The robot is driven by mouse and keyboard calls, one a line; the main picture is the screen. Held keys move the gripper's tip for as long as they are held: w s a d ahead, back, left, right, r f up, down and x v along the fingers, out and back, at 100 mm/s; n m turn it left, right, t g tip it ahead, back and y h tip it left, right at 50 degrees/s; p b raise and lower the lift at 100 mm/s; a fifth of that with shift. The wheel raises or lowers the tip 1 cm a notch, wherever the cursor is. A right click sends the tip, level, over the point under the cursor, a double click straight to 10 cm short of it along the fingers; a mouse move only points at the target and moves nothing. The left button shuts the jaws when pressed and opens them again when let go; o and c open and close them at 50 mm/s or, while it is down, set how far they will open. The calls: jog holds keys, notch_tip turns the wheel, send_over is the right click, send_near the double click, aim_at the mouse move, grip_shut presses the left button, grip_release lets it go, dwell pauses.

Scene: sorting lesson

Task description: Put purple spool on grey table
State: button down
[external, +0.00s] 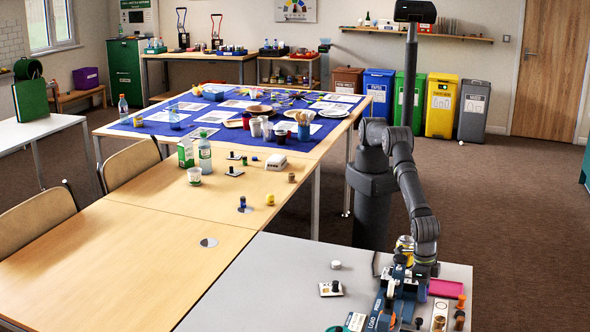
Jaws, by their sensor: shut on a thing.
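The grey table (262,288) fills the lower front of the external view. My arm reaches down over its right part. My gripper (402,262) is low over the crowded right side of the table, close to a blue device, and is small and partly hidden. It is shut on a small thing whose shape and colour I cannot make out. I cannot pick out a purple spool for sure. A blue spool-like piece (242,202) and a yellow one (270,199) stand on the wooden table.
A pink tray (446,288) and several orange-brown pieces lie at the grey table's right edge. A small white cylinder (336,265) and a white plate with a black knob (331,288) are left of my gripper. The grey table's left part is clear.

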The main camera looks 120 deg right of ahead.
jog(key=shift+f, duration=0.45)
jog(key=shift+f, duration=0.15)
jog(key=c, duration=1.3)
grip_release()
jog(key=shift+o, duration=0.2)
notch_tip(320, 180, up, 12)
jog(key=d, duration=0.1)
jog(key=shift+w, duration=0.4)
